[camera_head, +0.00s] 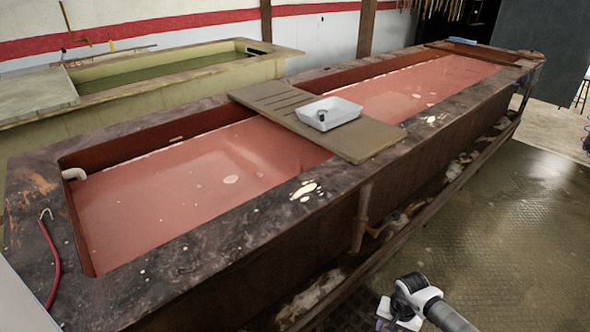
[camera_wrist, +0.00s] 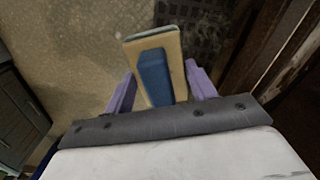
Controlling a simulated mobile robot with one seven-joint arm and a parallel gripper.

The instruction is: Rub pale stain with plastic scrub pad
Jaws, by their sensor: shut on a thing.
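The scrub pad (camera_wrist: 172,42) is a tan block with a blue grip piece on it, seen in the wrist view. My gripper (camera_wrist: 160,84) has purple fingers on either side of the blue piece and is shut on it. In the head view my gripper (camera_head: 393,318) is low at the bottom edge, over the floor in front of the tank and apart from it; the pad is not clear there. A pale stain (camera_head: 304,190) of several cream blotches lies on the dark front rim of the tank, beside the red liquid.
The long tank (camera_head: 205,243) holds red liquid. A board (camera_head: 365,143) spans it, bearing a white tray (camera_head: 329,113) with a small dark thing inside. Smaller pale spots (camera_head: 430,119) mark the rim farther right. Floor (camera_head: 500,230) at right is clear.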

